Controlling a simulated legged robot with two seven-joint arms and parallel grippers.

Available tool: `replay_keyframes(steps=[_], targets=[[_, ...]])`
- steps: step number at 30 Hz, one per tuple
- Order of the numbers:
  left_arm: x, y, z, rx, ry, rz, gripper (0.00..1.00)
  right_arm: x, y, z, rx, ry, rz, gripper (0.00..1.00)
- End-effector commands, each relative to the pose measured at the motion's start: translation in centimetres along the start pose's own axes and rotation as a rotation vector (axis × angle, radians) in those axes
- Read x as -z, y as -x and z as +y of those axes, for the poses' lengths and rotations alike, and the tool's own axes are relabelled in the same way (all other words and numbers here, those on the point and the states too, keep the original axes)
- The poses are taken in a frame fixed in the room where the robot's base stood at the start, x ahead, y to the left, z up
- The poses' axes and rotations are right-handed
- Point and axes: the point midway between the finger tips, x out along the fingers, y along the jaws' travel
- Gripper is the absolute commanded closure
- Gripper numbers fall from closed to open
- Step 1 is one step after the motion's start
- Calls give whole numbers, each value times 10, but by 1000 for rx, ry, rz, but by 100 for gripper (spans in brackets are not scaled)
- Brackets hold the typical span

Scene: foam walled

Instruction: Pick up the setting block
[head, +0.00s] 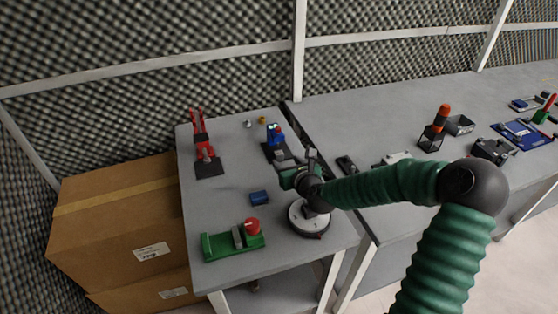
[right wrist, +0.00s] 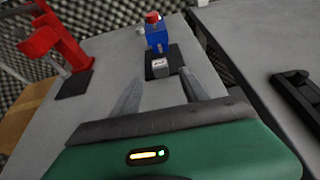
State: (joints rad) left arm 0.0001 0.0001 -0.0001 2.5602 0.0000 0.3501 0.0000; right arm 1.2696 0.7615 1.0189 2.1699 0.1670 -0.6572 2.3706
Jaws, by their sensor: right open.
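A small grey metal block (right wrist: 160,66) with a dark mark on its face sits on a dark base in front of a blue device with a red top (right wrist: 156,34); I take it to be the setting block. In the head view the block (head: 281,155) is partly beside my right gripper (head: 294,163). My right gripper is open and empty. In the right wrist view its two fingers (right wrist: 163,95) point toward the block, which lies beyond the tips and between their lines. My left gripper is not in view.
A red press-like tool (head: 204,150) stands at the back left. A blue block (head: 258,198), a green fixture with a red knob (head: 222,247) and a round white-topped dial (head: 308,222) are on the near table. A dark bar (right wrist: 300,98) lies on the adjoining table.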

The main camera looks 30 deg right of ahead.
Motion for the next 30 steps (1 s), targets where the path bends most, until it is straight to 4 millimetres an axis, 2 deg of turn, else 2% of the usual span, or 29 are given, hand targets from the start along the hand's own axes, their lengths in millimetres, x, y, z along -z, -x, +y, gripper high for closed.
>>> replay_keyframes(steps=[1,7,13,21,30], targets=[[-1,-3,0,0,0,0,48,1,-9,1,-1,-1,0,47],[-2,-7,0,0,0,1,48,0,-30,1,0,2,-2,47],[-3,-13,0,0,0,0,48,0,-66,-1,-1,1,0,47],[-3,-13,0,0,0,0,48,-1,-70,-3,0,1,0,47],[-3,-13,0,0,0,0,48,-1,-71,-2,0,2,0,87]])
